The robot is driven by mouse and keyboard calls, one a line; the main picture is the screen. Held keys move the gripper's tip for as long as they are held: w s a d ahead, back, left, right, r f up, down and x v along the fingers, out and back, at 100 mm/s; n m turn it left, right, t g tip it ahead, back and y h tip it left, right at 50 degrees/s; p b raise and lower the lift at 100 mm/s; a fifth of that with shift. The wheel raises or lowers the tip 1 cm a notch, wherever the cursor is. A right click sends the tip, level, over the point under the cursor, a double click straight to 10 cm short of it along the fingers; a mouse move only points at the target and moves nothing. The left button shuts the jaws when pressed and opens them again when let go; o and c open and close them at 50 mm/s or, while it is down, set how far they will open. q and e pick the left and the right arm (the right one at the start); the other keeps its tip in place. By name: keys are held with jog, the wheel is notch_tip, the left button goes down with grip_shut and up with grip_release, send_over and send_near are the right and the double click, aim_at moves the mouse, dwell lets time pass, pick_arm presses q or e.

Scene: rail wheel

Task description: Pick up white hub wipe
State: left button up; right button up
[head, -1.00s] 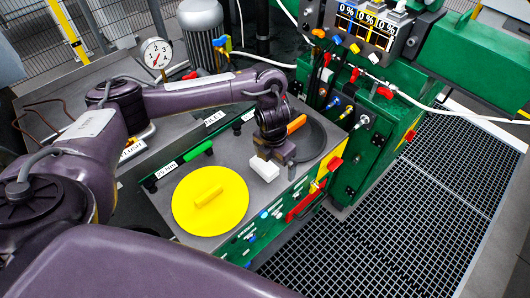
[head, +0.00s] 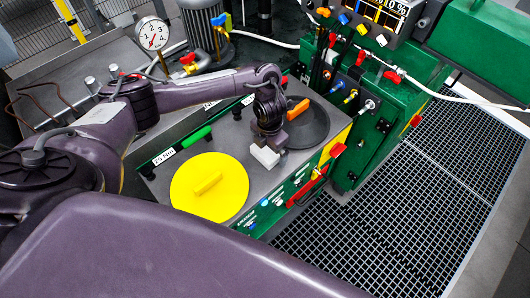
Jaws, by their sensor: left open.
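The white hub wipe (head: 265,157) is a small white block on the grey top of the green-fronted cabinet (head: 237,133), just right of the yellow disc. My left gripper (head: 270,146) points down at the wipe, with its dark jaws close over and behind it. The jaws are open. The gripper hides the wipe's back side, and I cannot tell whether a finger touches it. My right gripper is out of view.
A yellow disc with a raised handle (head: 209,187) lies left of the wipe. A dark round plate (head: 306,128) and an orange handle (head: 298,109) are right of the gripper. A green handle (head: 196,137) lies behind the disc. Floor grating (head: 400,210) is at right.

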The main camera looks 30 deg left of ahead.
pick_arm(q)
jog(key=shift+c, duration=0.6)
jog(key=c, duration=0.5)
jog(key=shift+c, duration=1.4)
jog(key=shift+w+r, duration=0.1)
jog(key=shift+r, duration=0.25)
notch_tip(320, 180, up, 19)
jog(key=p, duration=0.4)
jog(key=shift+r, duration=0.15)
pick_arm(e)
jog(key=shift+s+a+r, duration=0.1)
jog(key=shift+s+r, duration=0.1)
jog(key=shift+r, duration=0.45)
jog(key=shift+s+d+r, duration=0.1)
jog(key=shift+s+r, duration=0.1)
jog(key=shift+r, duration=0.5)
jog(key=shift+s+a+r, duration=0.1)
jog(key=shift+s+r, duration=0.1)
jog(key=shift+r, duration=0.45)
